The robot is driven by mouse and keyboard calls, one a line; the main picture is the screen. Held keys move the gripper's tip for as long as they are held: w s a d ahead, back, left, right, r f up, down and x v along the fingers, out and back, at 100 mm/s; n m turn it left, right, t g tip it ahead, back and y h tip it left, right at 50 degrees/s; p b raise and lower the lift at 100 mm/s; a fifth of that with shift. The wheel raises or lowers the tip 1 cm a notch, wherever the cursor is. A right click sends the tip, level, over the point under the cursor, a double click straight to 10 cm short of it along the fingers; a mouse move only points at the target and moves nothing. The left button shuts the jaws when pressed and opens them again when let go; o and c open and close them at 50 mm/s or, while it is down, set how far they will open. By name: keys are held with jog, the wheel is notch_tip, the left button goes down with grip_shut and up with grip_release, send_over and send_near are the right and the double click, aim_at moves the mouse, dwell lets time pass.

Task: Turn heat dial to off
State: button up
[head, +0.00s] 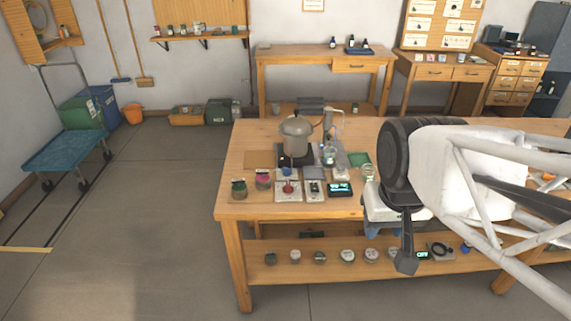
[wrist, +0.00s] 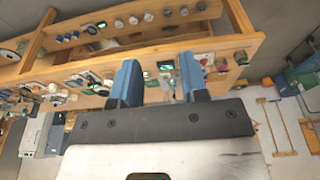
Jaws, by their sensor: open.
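The steam distiller's grey pot (head: 295,131) stands on a dark heater base on the wooden workbench (head: 233,208). In front of it a white plate carries a round red knob (head: 288,187), which may be the heat dial; its marking is too small to read. Beside it sit a small switch plate (head: 315,187) and a box with a lit cyan display (head: 340,189). My gripper (wrist: 160,82) shows two blue fingers spread apart with nothing between them. In the head view it is to the right of the knob, over the bench's front edge, partly hidden by my arm.
Two jars (head: 239,189) stand left of the knob. A glass beaker (head: 329,156) and a green pad (head: 359,159) are behind the display. Several round lidded containers (head: 320,257) line the lower shelf. The floor left of the bench is clear up to a blue cart (head: 65,150).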

jog(key=w+a, duration=0.2)
jog(key=w, duration=1.1)
jog(key=g, duration=0.3)
send_over(288, 185)
jog(key=f, duration=2)
jog(key=shift+s+d+f, duration=0.2)
jog(key=shift+d+f, duration=0.05)
jog(key=shift+f, duration=0.15)
jog(key=shift+w+a+f, duration=0.2)
jog(key=shift+w+f, duration=0.1)
jog(key=shift+f, duration=0.15)
jog(key=shift+f, duration=0.15)
jog(key=shift+f, duration=3.75)
jog(key=shift+c, duration=0.3)
